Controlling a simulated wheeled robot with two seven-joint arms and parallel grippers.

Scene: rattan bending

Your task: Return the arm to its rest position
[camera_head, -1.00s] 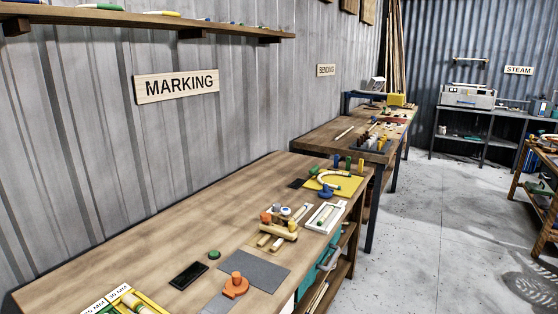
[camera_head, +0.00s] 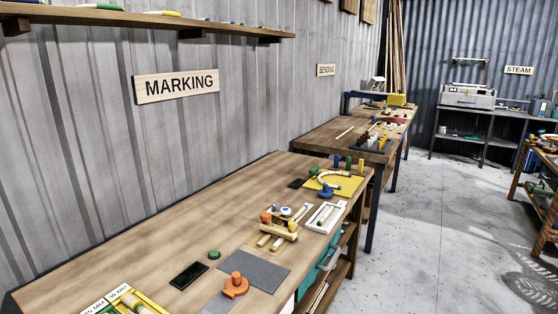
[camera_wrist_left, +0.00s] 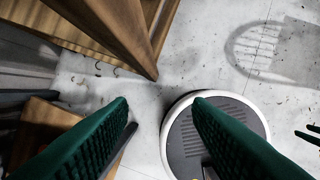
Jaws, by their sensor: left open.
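My left gripper (camera_wrist_left: 160,118) shows in the left wrist view as two dark green ridged fingers. They stand well apart with nothing between them. Below them is the grey concrete floor (camera_wrist_left: 190,50) and part of my round base.
In the head view the marking bench (camera_head: 135,232) holds an orange knob (camera_head: 236,287), a grey mat (camera_head: 254,270) and a yellow piece (camera_head: 345,184). The bending bench (camera_head: 320,137) stands behind. Wooden furniture (camera_wrist_left: 100,30) is close in the left wrist view. The aisle floor is clear.

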